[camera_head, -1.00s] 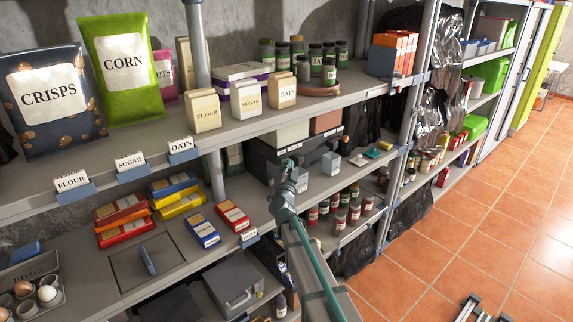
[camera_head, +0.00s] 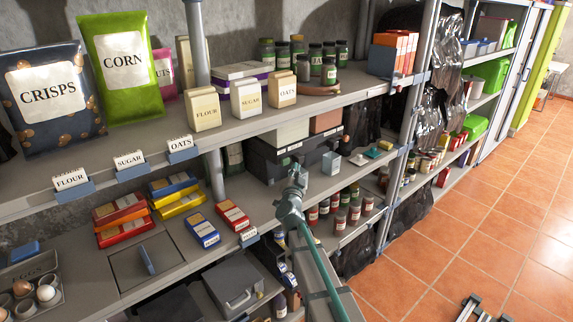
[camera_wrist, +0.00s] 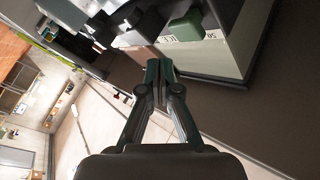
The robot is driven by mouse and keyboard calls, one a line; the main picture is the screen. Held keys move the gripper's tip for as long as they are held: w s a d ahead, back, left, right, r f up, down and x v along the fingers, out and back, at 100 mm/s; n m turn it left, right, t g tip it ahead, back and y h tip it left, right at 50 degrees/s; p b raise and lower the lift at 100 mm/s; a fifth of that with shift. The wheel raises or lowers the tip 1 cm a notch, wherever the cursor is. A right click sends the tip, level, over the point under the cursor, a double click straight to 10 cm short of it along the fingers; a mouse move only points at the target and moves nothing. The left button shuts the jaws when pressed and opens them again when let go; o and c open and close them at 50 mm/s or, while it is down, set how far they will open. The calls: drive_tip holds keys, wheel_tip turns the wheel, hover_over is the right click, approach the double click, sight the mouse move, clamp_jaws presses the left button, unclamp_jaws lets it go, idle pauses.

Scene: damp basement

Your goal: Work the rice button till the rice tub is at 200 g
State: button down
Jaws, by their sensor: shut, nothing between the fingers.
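My gripper (camera_head: 296,172) is shut and empty, held above the middle shelf in front of a dark grey box-shaped unit (camera_head: 268,162). Its closed fingertips also show in the wrist view (camera_wrist: 158,75). A white cube (camera_head: 331,162) stands just right of the gripper. In the wrist view a pale block (camera_wrist: 215,60) lies past the fingertips, with a green part (camera_wrist: 186,28) and small white labels (camera_wrist: 213,34). I cannot tell whether the fingertips touch anything. I cannot identify the rice button or rice tub, and no weight reading is legible.
The upper shelf holds crisps (camera_head: 52,98), corn (camera_head: 122,70) and several jars and boxes. Red jars (camera_head: 340,220) stand below and right of my gripper. A teal item (camera_head: 385,145) lies at the shelf's right. The tiled floor (camera_head: 460,215) at right is mostly clear.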

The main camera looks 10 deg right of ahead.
drive_tip(key=s, duration=0.1)
drive_tip(key=s+d, duration=0.1)
drive_tip(key=shift+s+d, duration=0.3)
drive_tip(key=shift+f+b, duration=0.1)
drive_tip(key=shift+b, duration=0.2)
drive_tip(key=s+a+f+n+g+y+b, duration=0.1)
drive_tip(key=s+f+n+g+y, duration=0.15)
drive_tip(key=f, duration=0.85)
drive_tip(key=s+a+f+n+g+y+b, duration=0.1)
drive_tip(key=s+f+n+g+y, duration=0.2)
drive_tip(key=f, duration=0.9)
drive_tip(key=s+a+f+n+g+y, duration=0.25)
drive_tip(key=s+f+g, duration=0.45)
drive_tip(key=s+f, duration=1.3)
drive_tip(key=s+f+n+g+h, duration=0.1)
drive_tip(key=s+f+g, duration=0.3)
drive_tip(key=s, duration=0.6)
drive_tip(key=s+f+g, duration=0.3)
drive_tip(key=s+f, duration=0.4)
drive_tip(key=s, duration=0.3)
drive_tip(key=s+d+g+h, duration=0.1)
drive_tip(key=s+d+g, duration=0.1)
drive_tip(key=s, duration=0.8)
drive_tip(key=s+d+n+g+h, duration=0.1)
drive_tip(key=s+g, duration=0.3)
drive_tip(key=s, duration=0.6)
drive_tip(key=shift+d+r, duration=0.15)
drive_tip(key=shift+d, duration=0.3)
